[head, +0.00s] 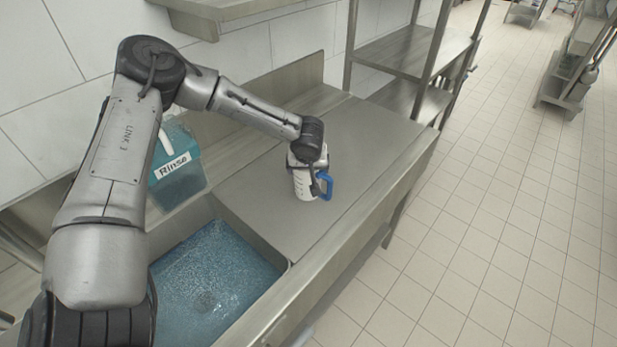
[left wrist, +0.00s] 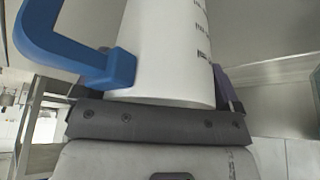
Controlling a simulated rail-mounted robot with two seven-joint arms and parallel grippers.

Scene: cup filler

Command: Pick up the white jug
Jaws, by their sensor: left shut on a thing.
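The white jug (head: 304,184) with a blue handle (head: 324,187) and dark markings is upright over the grey steel counter right of the sink. My left gripper (head: 308,160) is at the jug, with the wrist above it hiding its top. In the left wrist view the white jug (left wrist: 166,50) fills the middle, close against my left gripper (left wrist: 160,112), its blue handle (left wrist: 75,50) to the left. The gripper is shut on the jug. Whether the jug's base touches the counter is not clear. My right gripper is not in view.
A sink with blue water (head: 212,275) lies left of the counter (head: 345,140). A teal container labelled "Rinse" (head: 178,170) stands behind the sink by the tiled wall. Steel shelving (head: 405,55) stands beyond the counter. The tiled floor at right is mostly clear.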

